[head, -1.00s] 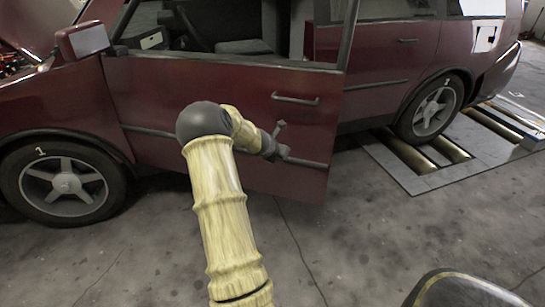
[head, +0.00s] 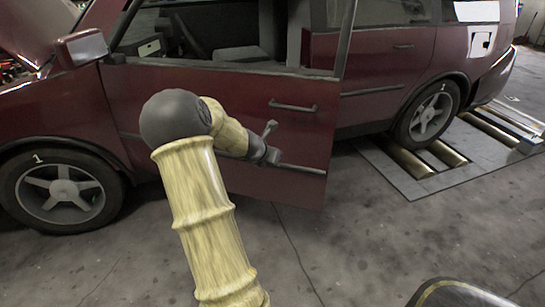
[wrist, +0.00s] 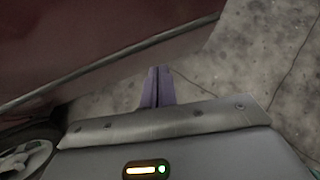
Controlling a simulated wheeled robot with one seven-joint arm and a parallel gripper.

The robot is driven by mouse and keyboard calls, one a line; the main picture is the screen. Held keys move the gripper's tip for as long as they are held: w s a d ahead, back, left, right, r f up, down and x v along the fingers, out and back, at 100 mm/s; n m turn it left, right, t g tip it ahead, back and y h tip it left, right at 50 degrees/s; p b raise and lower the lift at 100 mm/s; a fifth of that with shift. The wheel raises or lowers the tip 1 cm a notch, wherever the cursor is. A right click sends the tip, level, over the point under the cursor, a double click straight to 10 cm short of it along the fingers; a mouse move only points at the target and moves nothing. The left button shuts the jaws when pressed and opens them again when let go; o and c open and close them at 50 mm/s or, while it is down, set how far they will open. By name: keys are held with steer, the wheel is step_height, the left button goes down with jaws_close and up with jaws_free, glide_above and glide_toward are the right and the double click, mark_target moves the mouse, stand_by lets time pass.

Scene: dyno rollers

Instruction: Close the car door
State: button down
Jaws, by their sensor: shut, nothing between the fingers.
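The dark red front car door (head: 235,95) stands open, its rear edge swung out from the car body. Its handle (head: 293,106) is on the outer face. My gripper (head: 268,146) is in front of the lower outer face, below the handle. In the wrist view, the purple fingers of my gripper (wrist: 158,86) are shut together and empty. The door (wrist: 90,35) fills the upper left there, with its dark trim strip running diagonally. I cannot tell whether my gripper touches the door.
The rear car door (head: 385,70) is closed. The rear wheel (head: 430,115) sits by metal floor rollers (head: 440,150). The front wheel (head: 62,190) is at left. The side mirror (head: 82,48) juts out above. Concrete floor (head: 340,235) is clear in front of the door.

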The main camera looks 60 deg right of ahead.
steer(key=w+a+m+t+y, duration=0.15)
steer(key=a+m, duration=0.25)
steer(key=a, duration=0.5)
steer(key=w+a+m+y, duration=0.2)
steer(key=a+m, duration=0.1)
steer(key=a, duration=0.5)
steer(key=w+a+m+t+y, duration=0.15)
steer(key=a+m, duration=0.25)
steer(key=a, duration=0.5)
steer(key=s+a+m+g+y, duration=0.1)
steer(key=s+a+m, duration=0.3)
steer(key=a, duration=0.8)
steer(key=s+a+m+y, duration=0.3)
steer(key=s+a+m, duration=0.1)
steer(key=a, duration=0.8)
steer(key=shift+s+f+g, duration=0.3)
steer(key=shift+f+g, duration=0.1)
